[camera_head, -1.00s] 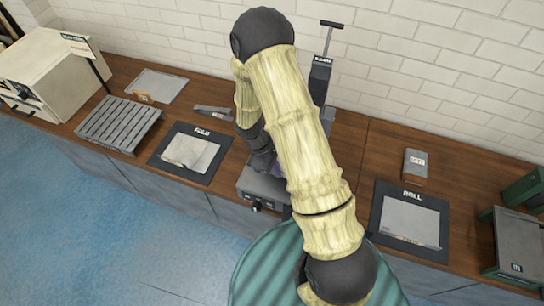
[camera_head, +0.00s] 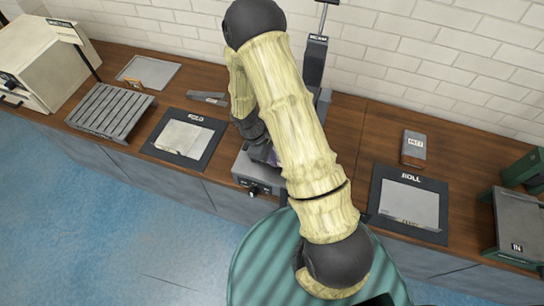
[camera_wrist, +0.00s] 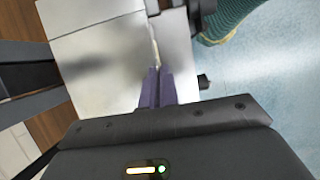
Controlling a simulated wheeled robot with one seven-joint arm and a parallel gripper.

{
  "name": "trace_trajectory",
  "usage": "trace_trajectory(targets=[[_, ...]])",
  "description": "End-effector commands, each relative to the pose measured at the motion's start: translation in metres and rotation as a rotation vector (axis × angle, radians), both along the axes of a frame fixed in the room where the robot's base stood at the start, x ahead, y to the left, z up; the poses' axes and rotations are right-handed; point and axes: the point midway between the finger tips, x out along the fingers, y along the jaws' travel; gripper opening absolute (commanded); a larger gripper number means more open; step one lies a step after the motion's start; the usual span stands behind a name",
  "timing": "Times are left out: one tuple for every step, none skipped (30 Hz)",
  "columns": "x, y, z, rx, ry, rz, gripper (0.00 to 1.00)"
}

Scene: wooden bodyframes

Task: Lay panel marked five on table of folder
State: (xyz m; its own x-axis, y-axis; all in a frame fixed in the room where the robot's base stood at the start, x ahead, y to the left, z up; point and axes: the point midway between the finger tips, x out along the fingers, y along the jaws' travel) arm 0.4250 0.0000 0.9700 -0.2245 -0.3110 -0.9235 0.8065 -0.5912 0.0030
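In the wrist view my gripper (camera_wrist: 158,75) has its two purple fingers close together. A thin pale upright strip (camera_wrist: 153,48) runs from between the fingertips, seen edge-on, and looks like the lip of a flat, light grey panel (camera_wrist: 95,65). The panel lies under the fingers; no number on it is readable. In the head view my gripper is mostly hidden behind my arm, at a grey machine (camera_head: 252,187) with a tall lever (camera_head: 318,45). This machine seems to be the folder; its label is too small to read.
A dark mat, apparently marked FOLD (camera_head: 197,118), holds a light panel (camera_head: 182,138) at left. A ROLL mat (camera_head: 411,178) holds another panel (camera_head: 408,205) at right. A slatted grey rack (camera_head: 110,115), a tray (camera_head: 160,72) and a green machine (camera_head: 515,220) share the wooden counter.

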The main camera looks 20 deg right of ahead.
Motion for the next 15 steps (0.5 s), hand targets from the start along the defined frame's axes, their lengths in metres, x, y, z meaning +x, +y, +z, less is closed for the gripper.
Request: trace_trajectory(targets=[[0.000, 0.000, -0.007, 0.000, 0.000, 0.000, 0.00], [0.000, 0.000, -0.010, 0.000, 0.000, 0.000, 0.00], [0.000, 0.000, -0.013, -0.001, -0.001, 0.000, 0.00], [0.000, 0.000, -0.015, -0.001, -0.001, 0.000, 0.00], [0.000, 0.000, -0.017, -0.001, -0.001, 0.000, 0.00], [0.000, 0.000, -0.020, -0.001, -0.001, 0.000, 0.00], [0.000, 0.000, -0.022, -0.001, -0.001, 0.000, 0.00], [0.000, 0.000, -0.023, -0.001, -0.001, 0.000, 0.00], [0.000, 0.000, -0.025, -0.001, -0.001, 0.000, 0.00], [0.000, 0.000, -0.026, -0.001, -0.001, 0.000, 0.00], [0.000, 0.000, -0.027, -0.001, -0.001, 0.000, 0.00], [0.000, 0.000, -0.027, -0.001, -0.001, 0.000, 0.00], [0.000, 0.000, -0.028, -0.001, -0.001, 0.000, 0.00], [0.000, 0.000, -0.028, -0.001, -0.001, 0.000, 0.00], [0.000, 0.000, -0.028, -0.001, -0.001, 0.000, 0.00]])
